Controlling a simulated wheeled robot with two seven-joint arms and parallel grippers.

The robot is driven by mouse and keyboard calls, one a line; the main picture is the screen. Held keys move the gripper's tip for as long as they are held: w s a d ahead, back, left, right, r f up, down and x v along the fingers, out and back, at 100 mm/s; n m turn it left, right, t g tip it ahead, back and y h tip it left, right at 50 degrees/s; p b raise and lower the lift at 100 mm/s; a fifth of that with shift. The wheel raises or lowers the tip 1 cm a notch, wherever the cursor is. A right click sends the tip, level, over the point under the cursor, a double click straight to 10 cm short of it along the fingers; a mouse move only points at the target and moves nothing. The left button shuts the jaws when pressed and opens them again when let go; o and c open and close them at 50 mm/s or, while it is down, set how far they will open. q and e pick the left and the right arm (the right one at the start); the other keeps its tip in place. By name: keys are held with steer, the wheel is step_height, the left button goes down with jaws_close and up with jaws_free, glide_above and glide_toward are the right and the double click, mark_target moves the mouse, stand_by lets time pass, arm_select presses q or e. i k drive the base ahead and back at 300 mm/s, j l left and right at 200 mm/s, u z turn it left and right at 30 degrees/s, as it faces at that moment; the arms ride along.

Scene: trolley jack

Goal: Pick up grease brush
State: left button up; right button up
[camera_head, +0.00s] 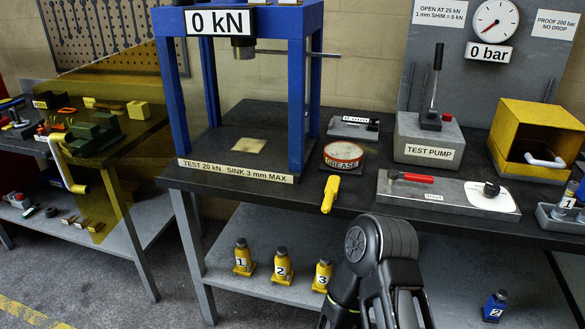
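A yellow-handled item (330,194), which looks like the grease brush, lies on the dark bench top in front of the round red-and-cream GREASE tin (343,155). Its near end reaches the bench's front edge and seems to overhang it slightly. Its bristles cannot be made out. A black arm part of mine rises from the bottom centre, in front of the bench and to the right of the brush, apart from it. No fingertips of either gripper can be made out.
A blue press (302,90) stands left of the tin. The test pump (428,138), a tray with a red-handled tool (440,195) and a yellow box (530,115) stand to the right. Numbered yellow bottle jacks (282,265) stand on the shelf below. A translucent yellow panel shows at left.

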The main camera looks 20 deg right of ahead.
mark_target(331, 190)
steer(key=l+u, duration=0.3)
steer(key=l, duration=0.4)
steer(key=l+u, duration=0.3)
steer(key=l, duration=0.4)
